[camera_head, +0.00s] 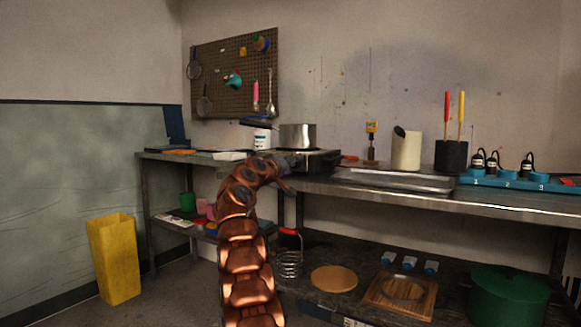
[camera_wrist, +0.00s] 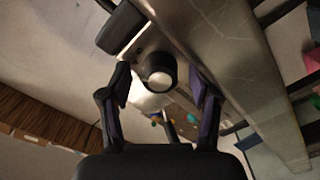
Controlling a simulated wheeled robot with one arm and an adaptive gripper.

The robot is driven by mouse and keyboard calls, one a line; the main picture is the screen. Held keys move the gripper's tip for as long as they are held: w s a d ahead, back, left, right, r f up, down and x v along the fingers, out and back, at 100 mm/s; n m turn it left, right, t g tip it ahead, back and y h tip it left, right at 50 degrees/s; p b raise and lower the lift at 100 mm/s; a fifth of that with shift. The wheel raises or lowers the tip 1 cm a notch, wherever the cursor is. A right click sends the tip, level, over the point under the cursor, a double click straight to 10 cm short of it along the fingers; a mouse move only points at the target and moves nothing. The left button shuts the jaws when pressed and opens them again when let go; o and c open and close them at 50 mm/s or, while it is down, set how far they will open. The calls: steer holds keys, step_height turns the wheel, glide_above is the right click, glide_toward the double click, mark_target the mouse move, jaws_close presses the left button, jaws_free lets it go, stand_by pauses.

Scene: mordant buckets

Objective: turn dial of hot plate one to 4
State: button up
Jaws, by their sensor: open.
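A dark hot plate (camera_head: 318,162) with a steel pot (camera_head: 298,136) on it stands on the steel bench, behind my arm. My gripper (camera_head: 283,184) is at its front, by the bench edge. In the wrist view a round dark dial with a pale face (camera_wrist: 160,74) sits ahead of my open gripper (camera_wrist: 162,88). One finger is on each side of the dial, with visible gaps. I cannot read any number or pointer on the dial. The dial is not visible in the head view. No label tells which hot plate this is.
A metal tray (camera_head: 394,180) lies on the bench right of the hot plate. A blue rack (camera_head: 508,180) with small bottles is at the far right. The lower shelf holds a wire coil (camera_head: 288,264) and a green pot (camera_head: 508,298). A yellow bin (camera_head: 115,260) stands left.

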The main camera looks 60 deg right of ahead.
steer(key=shift+r, duration=0.1)
steer(key=shift+s+a+r, duration=0.1)
steer(key=shift+a+r, duration=0.1)
steer(key=shift+a, duration=0.05)
steer(key=shift+a+r, duration=0.15)
steer(key=shift+a, duration=0.85)
steer(key=shift+a+f, duration=0.25)
steer(key=shift+f, duration=0.2)
steer(key=shift+a, duration=1.3)
glide_toward(293, 164)
steer(key=shift+s+a+f, duration=0.1)
steer(key=shift+a, duration=1.05)
